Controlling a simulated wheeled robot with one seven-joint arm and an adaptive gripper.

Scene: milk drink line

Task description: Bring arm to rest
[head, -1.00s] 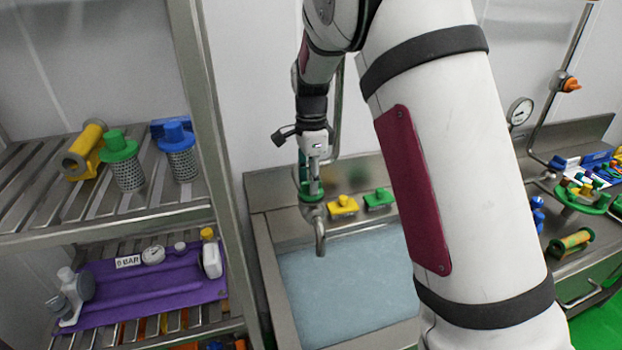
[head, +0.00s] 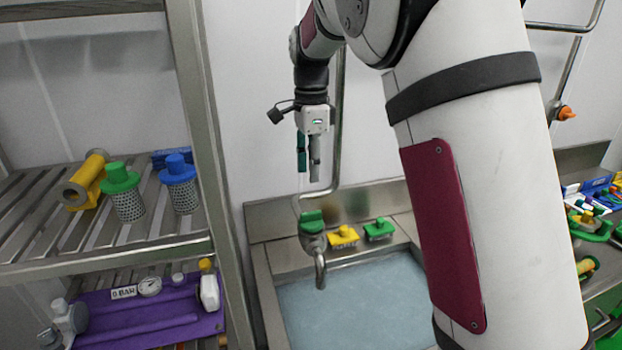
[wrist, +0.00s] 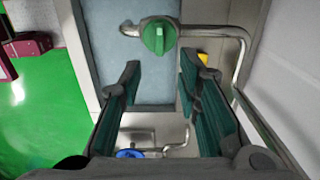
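My gripper (head: 308,165) hangs pointing down above the tap in the head view, apart from it. In the wrist view its two green-padded fingers (wrist: 158,85) stand apart with nothing between them, so it is open and empty. My arm comes in from the right foreground, bends at the top of the picture and hides part of the sink and the right bench. The tap's green handle (head: 312,221) is below the fingers; it also shows in the wrist view (wrist: 159,37).
The sink (head: 352,303) holds bluish water. Yellow (head: 344,236) and green (head: 379,229) knobbed pieces sit on its back ledge. A metal rack (head: 90,262) at left carries strainers and a purple tray (head: 150,320). Several coloured parts crowd the right bench.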

